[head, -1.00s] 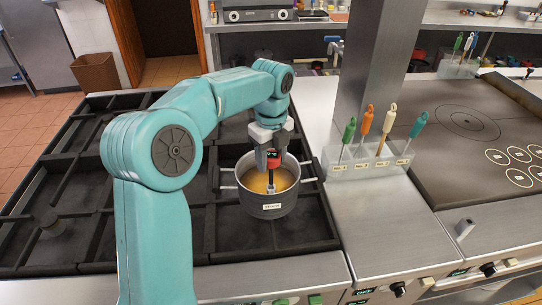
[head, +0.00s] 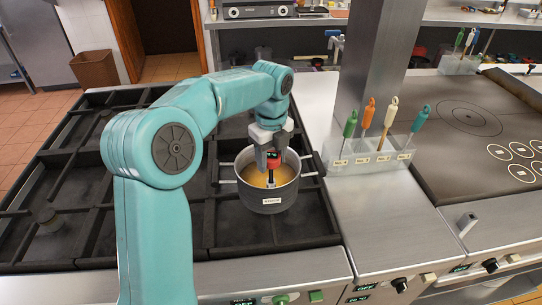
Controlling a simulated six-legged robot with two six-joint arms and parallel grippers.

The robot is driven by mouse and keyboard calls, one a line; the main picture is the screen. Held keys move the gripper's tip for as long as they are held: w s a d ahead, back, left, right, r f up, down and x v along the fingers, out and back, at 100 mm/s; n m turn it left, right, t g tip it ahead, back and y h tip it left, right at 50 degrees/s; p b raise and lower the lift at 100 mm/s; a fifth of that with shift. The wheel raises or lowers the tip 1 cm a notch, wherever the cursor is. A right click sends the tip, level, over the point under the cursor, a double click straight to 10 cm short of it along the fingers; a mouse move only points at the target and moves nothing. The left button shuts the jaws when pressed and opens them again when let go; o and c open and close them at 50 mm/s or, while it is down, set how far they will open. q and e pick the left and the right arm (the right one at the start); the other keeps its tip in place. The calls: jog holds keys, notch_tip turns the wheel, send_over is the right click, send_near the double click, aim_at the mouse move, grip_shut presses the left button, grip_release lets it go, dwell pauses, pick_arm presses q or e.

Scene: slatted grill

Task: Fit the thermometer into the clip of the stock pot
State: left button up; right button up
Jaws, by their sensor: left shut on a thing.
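The stock pot (head: 268,205) is a grey steel pot with two side handles and a white label on its front. It stands on the black slatted grill and holds yellowish liquid. My left gripper (head: 270,166) points down over the back of the pot's opening and is shut on the thermometer (head: 274,159). The thermometer has a red and black head, and a thin stem seems to run down into the pot. The clip is not distinguishable; the gripper and thermometer cover that part of the rim. My right gripper is out of view.
A clear rack (head: 350,167) with several coloured-handled tools stands on the steel counter right of the pot. A steel pillar (head: 375,60) rises behind it. A dark hotplate (head: 470,130) lies farther right. The grill left of the pot is mostly bare.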

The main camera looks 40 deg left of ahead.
aim_at(271, 172)
pick_arm(q)
jog(key=shift+f+b, duration=1.85)
jog(key=shift+f, duration=0.95)
jog(key=shift+r, duration=0.15)
jog(key=shift+r+p, duration=3.7)
jog(key=shift+r, duration=0.05)
jog(key=shift+p, duration=0.45)
jog(key=shift+f+b, duration=1.55)
jog(key=shift+f, duration=0.7)
